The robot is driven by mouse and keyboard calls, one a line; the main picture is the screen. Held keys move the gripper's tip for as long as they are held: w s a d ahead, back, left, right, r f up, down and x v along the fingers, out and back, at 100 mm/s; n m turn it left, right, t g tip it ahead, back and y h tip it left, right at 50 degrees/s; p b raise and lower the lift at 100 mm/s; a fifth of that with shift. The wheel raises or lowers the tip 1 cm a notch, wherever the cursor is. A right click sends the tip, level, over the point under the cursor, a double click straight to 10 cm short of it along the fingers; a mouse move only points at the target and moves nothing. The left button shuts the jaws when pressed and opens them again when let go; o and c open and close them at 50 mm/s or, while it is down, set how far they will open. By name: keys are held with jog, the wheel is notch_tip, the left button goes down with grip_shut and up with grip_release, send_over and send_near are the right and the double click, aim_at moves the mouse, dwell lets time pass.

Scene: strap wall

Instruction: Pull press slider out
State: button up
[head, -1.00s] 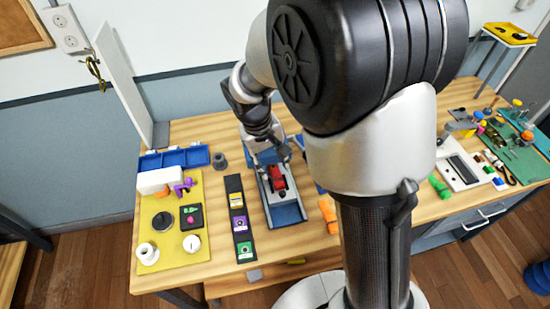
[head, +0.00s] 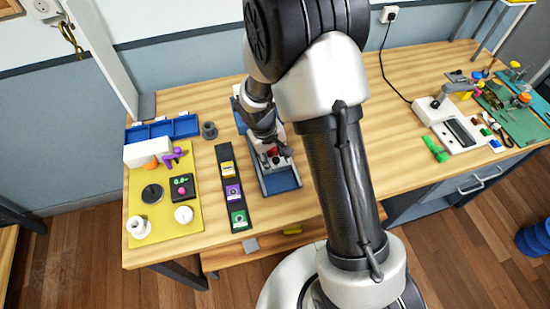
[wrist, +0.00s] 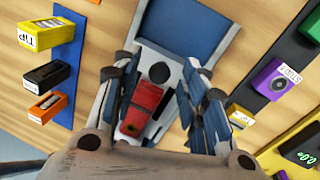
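The press has a blue base (head: 282,182) with a grey channel, and a red block sits in that channel (head: 273,151). In the wrist view, the red block (wrist: 142,107) lies between my fingers, with a dark round knob (wrist: 159,72) just beyond it on the grey part and the blue base (wrist: 190,30) at the top. My gripper (wrist: 160,90) is open, its fingers spread to either side of the channel with gaps to the red block. In the head view my gripper (head: 270,143) is low over the press and hides part of it.
A dark strip (head: 234,190) with yellow, purple and green blocks lies left of the press. A yellow mat (head: 165,225) with several small items and a blue bin (head: 165,131) stand farther left. A grey device (head: 450,125) is at right. The table between is mostly clear.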

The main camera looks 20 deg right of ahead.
jog(key=shift+f, duration=0.1)
jog(key=shift+c, duration=0.2)
grip_shut()
dwell(0.4)
